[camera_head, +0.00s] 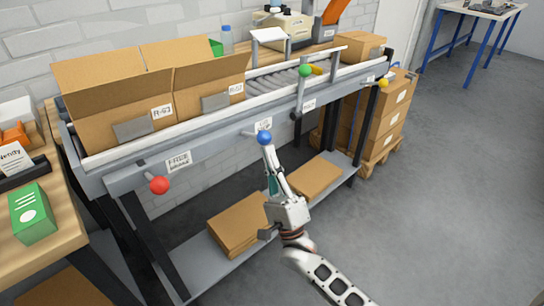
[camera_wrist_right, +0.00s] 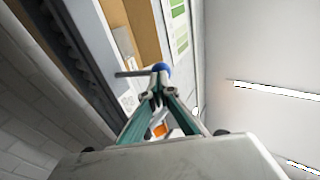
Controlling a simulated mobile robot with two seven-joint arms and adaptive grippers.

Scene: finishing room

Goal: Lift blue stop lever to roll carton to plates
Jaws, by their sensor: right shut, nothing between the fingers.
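The blue stop lever (camera_head: 264,137) has a round blue knob on a short rod at the conveyor's front rail, left of centre in the head view. It also shows in the right wrist view (camera_wrist_right: 161,68), just beyond my fingertips. My right gripper (camera_head: 268,153) is shut and empty, its tips just below the knob. I cannot tell whether they touch it. Two open cardboard cartons stand side by side on the conveyor, a left carton (camera_head: 95,112) and a right carton (camera_head: 205,88), both with paper labels. I cannot make out any plates. My left gripper is out of view.
Bare rollers (camera_head: 275,82) lie right of the cartons. A red knob (camera_head: 159,185), a green knob (camera_head: 305,70) and a yellow knob (camera_head: 383,83) also sit along the rail. Flat cardboard (camera_head: 238,225) lies on the lower shelf. The floor (camera_head: 450,190) at right is clear.

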